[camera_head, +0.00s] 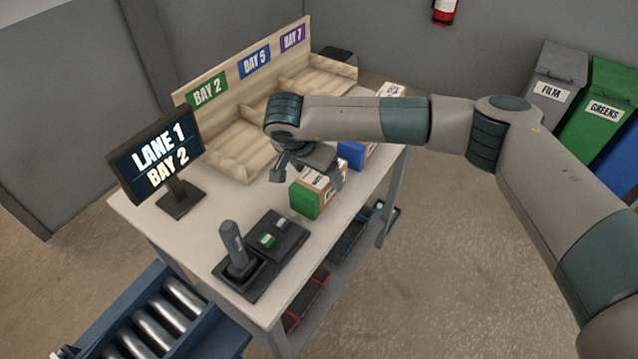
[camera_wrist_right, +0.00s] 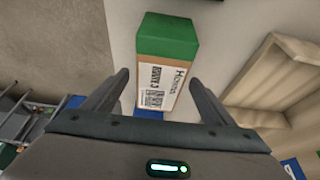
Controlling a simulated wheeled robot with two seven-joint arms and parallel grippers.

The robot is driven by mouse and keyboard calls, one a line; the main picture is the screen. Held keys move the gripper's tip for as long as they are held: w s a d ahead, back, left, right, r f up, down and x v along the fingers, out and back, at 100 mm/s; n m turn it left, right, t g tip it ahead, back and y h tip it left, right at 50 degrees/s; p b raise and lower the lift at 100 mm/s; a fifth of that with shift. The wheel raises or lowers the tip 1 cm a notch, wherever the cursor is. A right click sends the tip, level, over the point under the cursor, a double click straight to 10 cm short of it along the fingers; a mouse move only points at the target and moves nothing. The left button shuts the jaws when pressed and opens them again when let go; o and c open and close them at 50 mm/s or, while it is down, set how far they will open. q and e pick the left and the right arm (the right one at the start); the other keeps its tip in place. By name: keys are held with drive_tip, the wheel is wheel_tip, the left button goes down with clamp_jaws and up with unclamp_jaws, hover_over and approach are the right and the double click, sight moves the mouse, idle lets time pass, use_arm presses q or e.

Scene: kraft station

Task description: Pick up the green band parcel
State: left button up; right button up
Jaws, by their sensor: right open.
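The green band parcel (camera_head: 308,198) is a brown box with a green end and a white label. It stands on the white table, near the front edge. My right gripper (camera_head: 308,183) is open just above and beside it. In the right wrist view, the parcel (camera_wrist_right: 167,62) lies ahead of the right gripper (camera_wrist_right: 160,75), its labelled part between the two open fingers. I cannot tell whether the fingers touch it. My left gripper is not in view.
A blue band parcel (camera_head: 352,154) stands just behind. Wooden bays (camera_head: 243,135) line the table's back. A monitor (camera_head: 157,155) reads "LANE 1 BAY 2". A black tray with a handheld device (camera_head: 235,250) is at front left. A roller conveyor (camera_head: 150,315) is below left.

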drive_tip(key=shift+x, duration=1.1)
drive_tip(key=c, duration=1.4)
drive_tip(key=shift+r, duration=0.15)
drive_tip(key=shift+r, duration=0.55)
drive_tip(key=r, duration=0.1)
drive_tip(key=d+r, duration=0.1)
drive_tip(key=r, duration=0.1)
drive_tip(key=shift+w+r, duration=0.15)
drive_tip(key=shift+r, duration=0.05)
drive_tip(key=d+r, duration=0.2)
drive_tip(key=d, duration=0.1)
drive_tip(key=d+r, duration=0.2)
drive_tip(key=d, duration=0.2)
drive_tip(key=d+r, duration=0.2)
drive_tip(key=d, duration=0.1)
drive_tip(key=shift+w+d+r+b, duration=0.15)
drive_tip(key=shift+w+d+b, duration=0.15)
drive_tip(key=shift+b, duration=0.1)
drive_tip(key=shift+s+d, duration=0.1)
